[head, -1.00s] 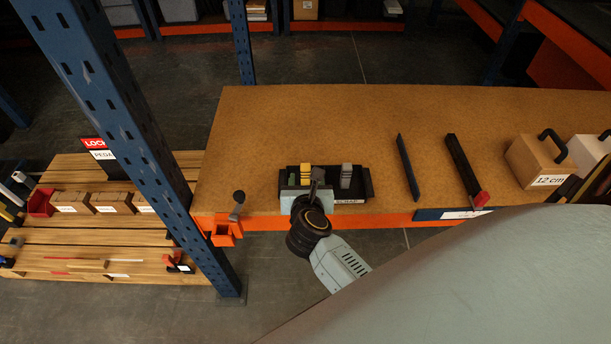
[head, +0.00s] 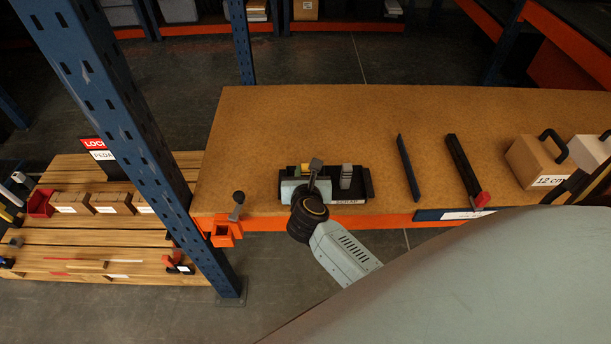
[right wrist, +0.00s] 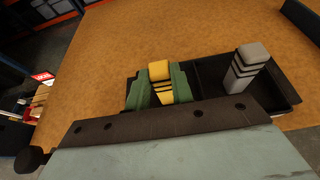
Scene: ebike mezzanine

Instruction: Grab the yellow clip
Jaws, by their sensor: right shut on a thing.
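The yellow clip (right wrist: 161,82) has dark bands and stands in the left part of a black tray (right wrist: 290,94) in the right wrist view. The green fingers of my right gripper (right wrist: 160,88) are on both sides of it, shut on it. In the head view the right gripper (head: 307,182) is over the tray (head: 368,184) and hides most of the yellow clip (head: 305,167). My left gripper is not in view.
A grey banded clip (head: 346,176) stands in the right part of the tray. Dark bars (head: 408,167) lie on the wooden bench (head: 290,120) to the right, with a box (head: 540,160) beyond. A blue post (head: 130,150) rises at the left. The bench behind the tray is clear.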

